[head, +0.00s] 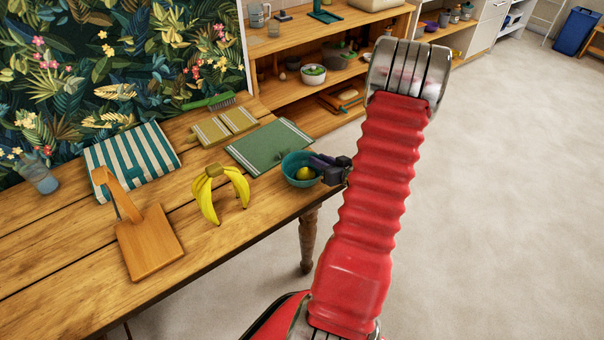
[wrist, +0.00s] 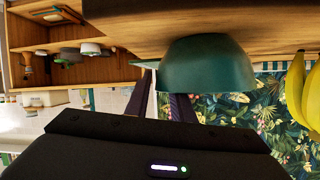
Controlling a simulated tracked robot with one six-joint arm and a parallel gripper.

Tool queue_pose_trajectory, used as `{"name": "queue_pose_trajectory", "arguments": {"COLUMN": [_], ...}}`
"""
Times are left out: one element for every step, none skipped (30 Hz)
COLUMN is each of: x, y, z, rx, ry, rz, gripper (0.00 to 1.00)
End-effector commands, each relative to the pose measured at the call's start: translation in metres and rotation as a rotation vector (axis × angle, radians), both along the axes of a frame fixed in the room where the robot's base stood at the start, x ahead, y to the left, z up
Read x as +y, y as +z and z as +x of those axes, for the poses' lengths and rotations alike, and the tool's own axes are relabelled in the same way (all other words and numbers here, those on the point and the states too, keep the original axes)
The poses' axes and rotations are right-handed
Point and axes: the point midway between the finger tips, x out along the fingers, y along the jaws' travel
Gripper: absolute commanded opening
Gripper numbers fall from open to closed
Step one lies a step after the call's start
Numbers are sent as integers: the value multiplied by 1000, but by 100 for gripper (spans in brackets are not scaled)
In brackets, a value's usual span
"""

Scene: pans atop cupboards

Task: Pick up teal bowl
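My gripper (head: 322,168) is at the bowl's right rim in the head view. In the wrist view my gripper's fingers (wrist: 163,88) are spread with a gap between them. One finger is left of the bowl; the other's tip is hidden behind the rim. I cannot tell whether either touches the wall.
Bananas (head: 220,192) stand left of the bowl; they also show in the wrist view (wrist: 300,92). A green mat (head: 268,147) lies behind it. A wooden board (head: 150,243), striped cloth (head: 132,160) and green brush (head: 208,102) are on the table (head: 60,275). Shelves stand behind; floor at right is clear.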

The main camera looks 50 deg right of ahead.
Motion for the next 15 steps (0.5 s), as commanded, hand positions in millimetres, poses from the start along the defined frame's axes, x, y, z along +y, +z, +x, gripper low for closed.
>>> {"name": "queue_pose_trajectory", "arguments": {"x": [0, 0, 0, 0, 0, 0, 0, 0, 0, 0, 0, 0, 0, 0, 0], "y": [0, 0, 0, 0, 0, 0, 0, 0, 0, 0, 0, 0, 0, 0, -1], "z": [0, 0, 0, 0, 0, 0, 0, 0, 0, 0, 0, 0, 0, 0, 0], "rx": [0, 0, 0, 0, 0, 0, 0, 0, 1, 1, 1, 1, 1, 1, 1], "ry": [0, 0, 0, 0, 0, 0, 0, 0, 0, 0, 0, 0, 0, 0, 0], "rz": [0, 0, 0, 0, 0, 0, 0, 0, 0, 0, 0, 0, 0, 0, 0], "gripper": [18, 16, 13, 11, 9, 6, 4, 2, 0, 0, 0, 0, 0, 0, 0]}}
